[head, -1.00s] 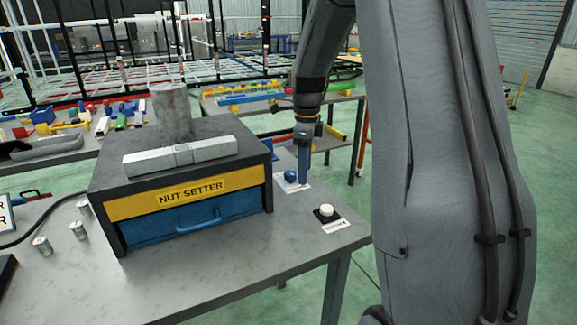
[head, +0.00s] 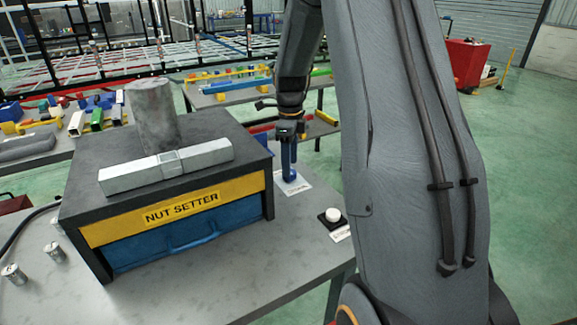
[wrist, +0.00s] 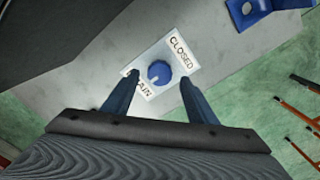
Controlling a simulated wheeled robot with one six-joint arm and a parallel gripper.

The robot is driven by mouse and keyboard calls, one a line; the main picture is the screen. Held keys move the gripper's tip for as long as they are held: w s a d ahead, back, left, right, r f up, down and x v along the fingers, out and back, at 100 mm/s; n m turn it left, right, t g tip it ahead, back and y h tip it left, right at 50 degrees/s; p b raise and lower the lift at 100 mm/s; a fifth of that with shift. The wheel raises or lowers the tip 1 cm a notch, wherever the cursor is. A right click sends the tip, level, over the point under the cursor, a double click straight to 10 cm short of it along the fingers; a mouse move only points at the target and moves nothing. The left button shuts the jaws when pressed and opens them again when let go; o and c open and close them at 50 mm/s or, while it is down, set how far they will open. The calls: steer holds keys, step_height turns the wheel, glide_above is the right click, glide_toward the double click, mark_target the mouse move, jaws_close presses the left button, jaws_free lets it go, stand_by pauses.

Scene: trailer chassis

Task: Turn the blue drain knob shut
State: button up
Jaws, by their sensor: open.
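The blue drain knob (wrist: 159,72) sits on a white label plate (wrist: 171,48) on the grey bench, with the word CLOSED at its upper right and a partly covered word at its lower left. A pale mark shows on the knob's top. My gripper (wrist: 158,82) is open, its two blue fingers on either side of the knob in the wrist view, with room between each finger and the knob. In the head view my gripper (head: 288,178) points down over the white plate (head: 296,184), and the knob is hidden behind the fingers.
The nut setter box (head: 180,213), with a grey cylinder and bar on top, stands close left of my gripper. A white knob (head: 333,215) on a black base is near the bench's right edge. A blue bracket (wrist: 258,12) shows at the wrist view's upper right.

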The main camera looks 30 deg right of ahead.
steer(key=shift+f, duration=1.5)
steer(key=shift+c, duration=0.4)
steer(key=c, duration=1)
